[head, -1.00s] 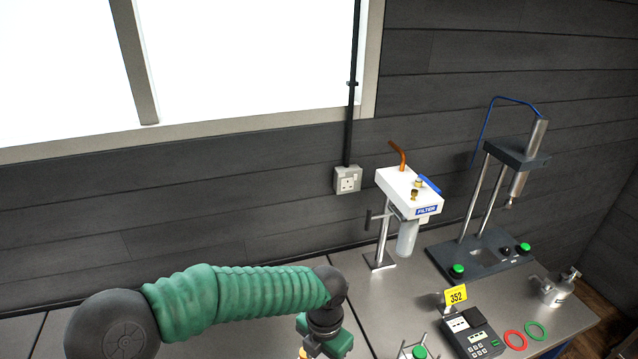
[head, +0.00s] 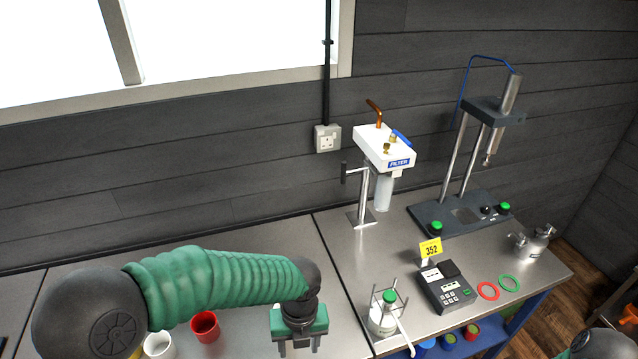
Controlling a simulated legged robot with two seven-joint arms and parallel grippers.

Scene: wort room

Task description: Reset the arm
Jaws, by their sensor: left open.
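My left arm comes in from the left in a green ribbed sleeve and bends down at the wrist. My left gripper (head: 299,345) hangs over the front of the metal bench, near the seam between two bench tops. It points downward, and its two fingers are apart with nothing seen between them. The fingertips are close to the bottom edge of the picture. A green and dark part at the bottom right corner seems to be my right arm. My right gripper does not show.
A red cup (head: 205,327) and a white cup (head: 159,346) stand left of my gripper. Right are a caged holder with green cap (head: 390,298), a dark keypad device (head: 447,287), rings, a FILTER unit (head: 385,150) and a press stand (head: 462,215). The bench middle is clear.

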